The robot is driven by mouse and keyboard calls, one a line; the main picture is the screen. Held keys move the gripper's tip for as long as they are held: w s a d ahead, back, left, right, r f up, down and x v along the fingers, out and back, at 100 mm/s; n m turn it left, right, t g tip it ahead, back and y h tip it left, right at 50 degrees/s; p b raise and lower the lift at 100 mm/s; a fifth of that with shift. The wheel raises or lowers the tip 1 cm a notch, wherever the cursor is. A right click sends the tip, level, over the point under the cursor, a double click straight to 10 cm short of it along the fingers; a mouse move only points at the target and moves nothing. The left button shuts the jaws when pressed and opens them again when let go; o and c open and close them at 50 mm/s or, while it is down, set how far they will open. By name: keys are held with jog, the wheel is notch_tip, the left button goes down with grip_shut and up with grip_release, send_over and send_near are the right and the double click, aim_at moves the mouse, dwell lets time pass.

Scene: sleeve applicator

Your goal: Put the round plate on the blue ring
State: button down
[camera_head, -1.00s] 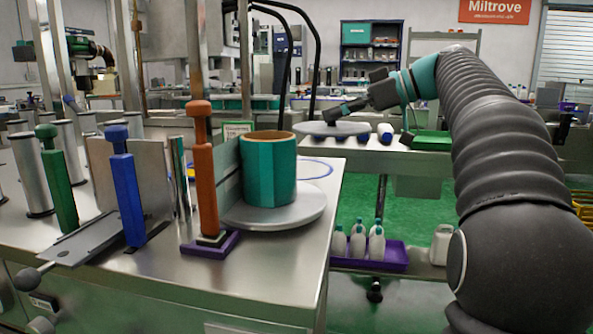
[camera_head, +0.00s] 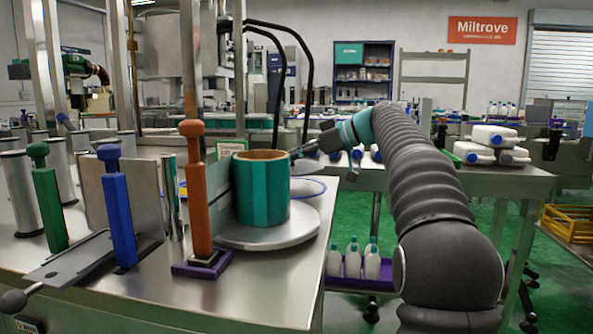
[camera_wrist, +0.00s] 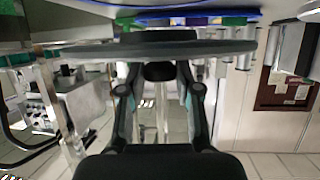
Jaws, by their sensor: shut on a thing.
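My gripper (camera_head: 305,150) reaches in from the right, just behind the teal roll, in the head view. In the wrist view my gripper (camera_wrist: 158,80) is shut on the round plate (camera_wrist: 225,47), a grey disc seen nearly edge-on across the fingertips. In the head view the held plate is mostly hidden behind the roll. The blue ring (camera_head: 325,186) lies flat on the steel table behind and right of the roll, partly hidden by it. Its blue arc (camera_wrist: 200,13) also shows beyond the plate in the wrist view. The plate and ring look apart; the exact gap cannot be told.
The teal roll (camera_head: 263,200) stands on a grey turntable (camera_head: 262,238) in front of the ring. Orange (camera_head: 196,200), blue (camera_head: 121,210) and green (camera_head: 47,205) handled posts stand left. A purple tray of bottles (camera_head: 365,282) sits right of the table, lower down.

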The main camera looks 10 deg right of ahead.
aim_at(303, 166)
jog(key=shift+f+b, duration=0.5)
jog(key=shift+f, duration=1.35)
jog(key=c, duration=0.8)
grip_release()
jog(key=shift+f, duration=0.1)
jog(key=p+v, duration=0.1)
jog(key=v, duration=1.1)
